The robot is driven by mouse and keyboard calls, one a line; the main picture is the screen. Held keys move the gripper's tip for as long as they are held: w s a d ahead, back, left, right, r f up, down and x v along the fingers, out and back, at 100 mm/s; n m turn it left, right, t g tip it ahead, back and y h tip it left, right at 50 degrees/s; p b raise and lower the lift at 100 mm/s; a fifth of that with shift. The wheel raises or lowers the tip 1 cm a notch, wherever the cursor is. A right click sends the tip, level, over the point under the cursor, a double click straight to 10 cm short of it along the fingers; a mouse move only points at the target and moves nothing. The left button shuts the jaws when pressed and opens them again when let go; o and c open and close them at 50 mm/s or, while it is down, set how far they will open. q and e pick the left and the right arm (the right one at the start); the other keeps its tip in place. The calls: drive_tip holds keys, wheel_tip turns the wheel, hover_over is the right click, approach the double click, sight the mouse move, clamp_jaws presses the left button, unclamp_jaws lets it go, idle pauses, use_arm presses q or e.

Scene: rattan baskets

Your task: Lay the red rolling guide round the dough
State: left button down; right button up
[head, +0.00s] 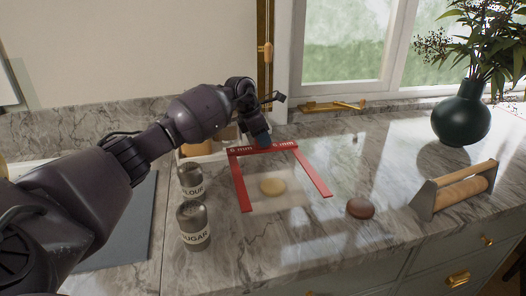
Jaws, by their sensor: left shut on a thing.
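The red rolling guide (242,190) is a U-shaped frame marked "6 mm", with its open side toward me. My left gripper (264,140) is shut on its far crossbar. The pale round dough (272,187) lies on a light, thin sheet (285,205) on the counter. In the head view the guide's two arms run either side of the dough without covering it. I cannot tell whether the guide rests flat or hangs slightly above. My right gripper is not in view.
A flour canister (191,182) and a sugar canister (193,228) stand left of the guide. A brown round object (360,208) and a rolling pin (461,192) in a holder are to the right. A green vase (461,114) stands behind. The front counter is clear.

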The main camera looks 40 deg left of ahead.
sight(263, 150)
use_arm(q)
drive_tip(key=shift+f, duration=0.4)
wheel_tip(263, 150, down, 4)
drive_tip(key=shift+r, duration=0.15)
